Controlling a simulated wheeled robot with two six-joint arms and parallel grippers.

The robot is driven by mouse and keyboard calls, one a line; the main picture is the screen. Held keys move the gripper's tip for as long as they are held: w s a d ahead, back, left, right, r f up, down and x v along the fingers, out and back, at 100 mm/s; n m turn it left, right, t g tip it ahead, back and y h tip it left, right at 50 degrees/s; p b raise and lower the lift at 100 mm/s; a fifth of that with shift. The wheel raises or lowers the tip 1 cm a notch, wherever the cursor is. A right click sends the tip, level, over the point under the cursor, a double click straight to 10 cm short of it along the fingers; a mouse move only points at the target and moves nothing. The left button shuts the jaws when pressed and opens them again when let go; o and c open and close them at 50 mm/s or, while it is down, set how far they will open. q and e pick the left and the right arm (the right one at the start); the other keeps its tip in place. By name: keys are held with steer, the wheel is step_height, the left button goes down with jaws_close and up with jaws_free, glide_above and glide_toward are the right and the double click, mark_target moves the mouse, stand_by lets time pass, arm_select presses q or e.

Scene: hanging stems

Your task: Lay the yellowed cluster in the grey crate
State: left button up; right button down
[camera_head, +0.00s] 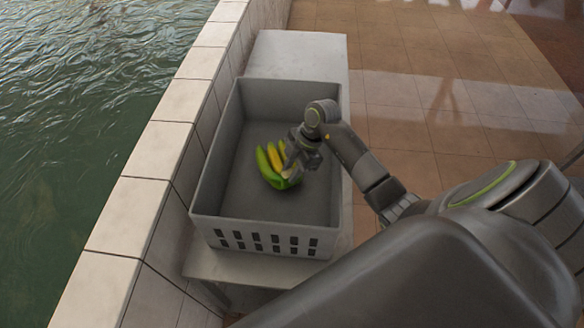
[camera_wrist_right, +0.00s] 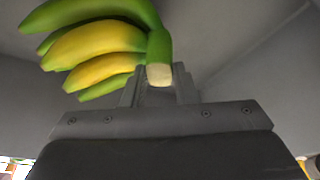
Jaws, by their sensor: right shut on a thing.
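The yellowed cluster (camera_head: 274,164), a bunch of green and yellow bananas, is inside the grey crate (camera_head: 264,238), near the middle of its floor. It also shows in the right wrist view (camera_wrist_right: 100,48), with its cut stem end between the fingers. My right gripper (camera_head: 291,171) reaches into the crate from the right and is shut on the cluster's stem. I cannot tell whether the cluster touches the crate floor. In the right wrist view my right gripper (camera_wrist_right: 160,80) shows at the stem. My left gripper is not in view.
The crate stands on a light bench (camera_head: 300,52) beside a low tiled wall (camera_head: 150,150). Green water (camera_head: 80,100) lies beyond the wall at left. A tiled floor (camera_head: 420,80) extends to the right. The crate floor around the cluster is clear.

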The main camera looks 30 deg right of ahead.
steer(key=shift+s+a+f+b, duration=0.1)
steer(key=shift+a+f+b, duration=0.1)
steer(key=shift+f+b, duration=0.35)
stand_by(0.4)
steer(key=c, duration=1.1)
jaws_free()
steer(key=shift+f, duration=0.15)
steer(key=shift+s+f, duration=0.15)
steer(key=a+p+v, duration=0.2)
steer(key=p+v, duration=0.1)
steer(key=v, duration=0.7)
steer(key=w+a+r+p+v, duration=0.1)
steer(key=p+v, duration=0.3)
steer(key=v, duration=0.7)
steer(key=a+r+p+v, duration=0.1)
steer(key=p+v, duration=0.3)
steer(key=v, duration=0.7)
steer(key=shift+w+a+r, duration=0.35)
steer(key=shift+w+a, duration=0.05)
steer(key=shift+a, duration=0.35)
